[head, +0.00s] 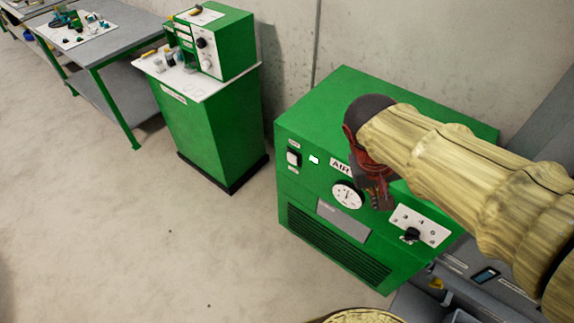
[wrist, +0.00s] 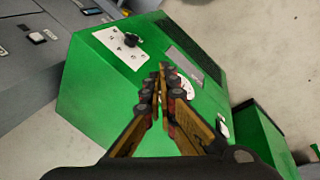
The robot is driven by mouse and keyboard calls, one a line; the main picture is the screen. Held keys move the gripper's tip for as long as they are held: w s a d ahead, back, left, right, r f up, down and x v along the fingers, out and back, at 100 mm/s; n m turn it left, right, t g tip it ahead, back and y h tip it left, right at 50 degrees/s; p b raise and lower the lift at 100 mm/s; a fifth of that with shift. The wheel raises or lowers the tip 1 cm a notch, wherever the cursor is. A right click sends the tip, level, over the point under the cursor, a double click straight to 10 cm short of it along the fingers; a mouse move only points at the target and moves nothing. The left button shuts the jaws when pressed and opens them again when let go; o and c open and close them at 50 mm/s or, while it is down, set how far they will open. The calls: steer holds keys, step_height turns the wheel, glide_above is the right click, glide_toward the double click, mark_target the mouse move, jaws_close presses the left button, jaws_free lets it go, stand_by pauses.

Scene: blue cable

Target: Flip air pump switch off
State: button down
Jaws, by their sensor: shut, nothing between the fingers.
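The green air pump (head: 310,108) is a box with "AIR" lettering on its front. Its switch (head: 293,158) is a small white rocker in a dark frame at the front's upper left, with small labels above and below that I cannot read. Which way it is tipped is unclear. A small pale light (head: 314,160) sits right of it. My gripper (head: 384,202) is shut and empty, pointing down before the front, right of the gauge and well right of the switch. In the wrist view the closed fingers (wrist: 163,78) show over the pump (wrist: 92,95).
A round gauge (head: 347,196) and a white plate with a black knob (head: 411,234) are on the pump's front. A green cabinet (head: 215,125) stands to the left, with a grey workbench (head: 100,40) beyond. Grey equipment (head: 480,270) is at the right. Floor before the pump is clear.

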steer(key=w+a+f+n+g+h, duration=0.1)
steer(key=w+a+f+h, duration=0.1)
steer(key=w+f+h, duration=0.5)
steer(key=n+t+h+p, duration=0.1)
steer(key=n+t+h, duration=0.1)
steer(key=n+t, duration=1)
glide_toward(292, 159)
steer(key=s+a+f+m+t, duration=0.3)
steer(key=s, duration=0.3)
steer(key=shift+s+a+f, duration=0.1)
steer(key=shift+s+a, duration=0.1)
steer(key=b+x, duration=0.2)
steer(key=x, duration=1.2)
steer(key=shift+w+f+b, duration=0.1)
steer(key=shift+b, duration=0.3)
steer(key=shift+y, duration=0.3)
